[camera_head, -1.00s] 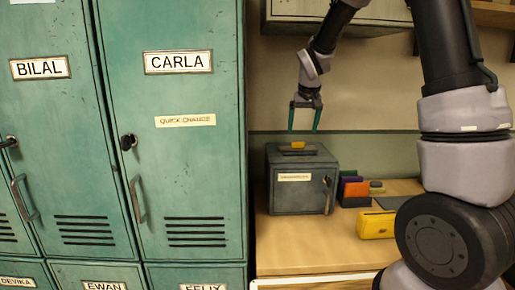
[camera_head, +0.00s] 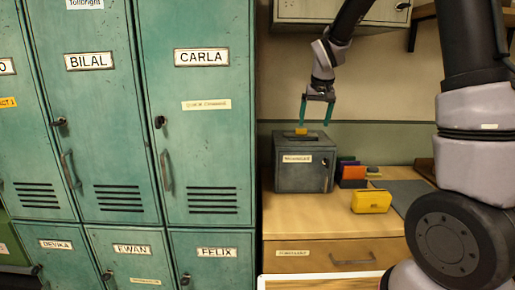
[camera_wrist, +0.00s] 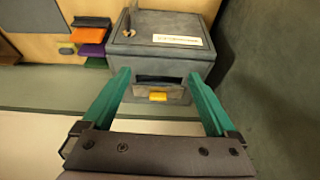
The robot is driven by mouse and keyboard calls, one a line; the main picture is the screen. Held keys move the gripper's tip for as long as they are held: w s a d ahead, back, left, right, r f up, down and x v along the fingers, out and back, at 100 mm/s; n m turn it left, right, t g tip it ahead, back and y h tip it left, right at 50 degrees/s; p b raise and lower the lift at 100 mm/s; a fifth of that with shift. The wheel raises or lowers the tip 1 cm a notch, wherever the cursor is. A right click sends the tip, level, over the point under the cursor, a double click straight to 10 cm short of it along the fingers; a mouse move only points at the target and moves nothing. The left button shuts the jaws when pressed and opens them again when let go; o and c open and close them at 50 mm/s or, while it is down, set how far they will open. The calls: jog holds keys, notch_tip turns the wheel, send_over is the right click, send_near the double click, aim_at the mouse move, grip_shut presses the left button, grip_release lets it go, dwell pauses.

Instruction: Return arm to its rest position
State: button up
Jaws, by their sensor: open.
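My gripper (camera_head: 318,110) is open, with its two teal fingers pointing down above the grey metal box (camera_head: 290,165) on the wooden counter. A small yellow piece (camera_head: 301,131) shows at the box's top, below the fingers. In the wrist view my gripper (camera_wrist: 163,85) is open and empty, its fingers apart on either side of the yellow piece (camera_wrist: 158,96). That piece sits at a dark slot in the top of the grey box (camera_wrist: 165,50). I cannot tell how deep it goes into the slot.
Teal lockers (camera_head: 200,130) fill the left. A yellow pouch (camera_head: 371,202), dark mat (camera_head: 405,192) and upright coloured items (camera_head: 352,172) stand right of the box. A wall cabinet (camera_head: 340,10) hangs above. The counter front has a drawer (camera_head: 335,256).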

jog(key=s+d+r+m+t+y, duration=0.1)
jog(key=s+d+r, duration=0.1)
jog(key=s+r, duration=0.4)
jog(key=s+d+r+m, duration=0.1)
jog(key=s+d+r, duration=0.3)
jog(key=s, duration=0.5)
jog(key=s+r+m+t+y, duration=0.1)
jog(key=s+r+m, duration=0.1)
jog(key=s, duration=1.2)
jog(key=shift+s+a+r+t, duration=0.15)
jog(key=shift+s+a+t, duration=0.15)
jog(key=shift+s, duration=0.1)
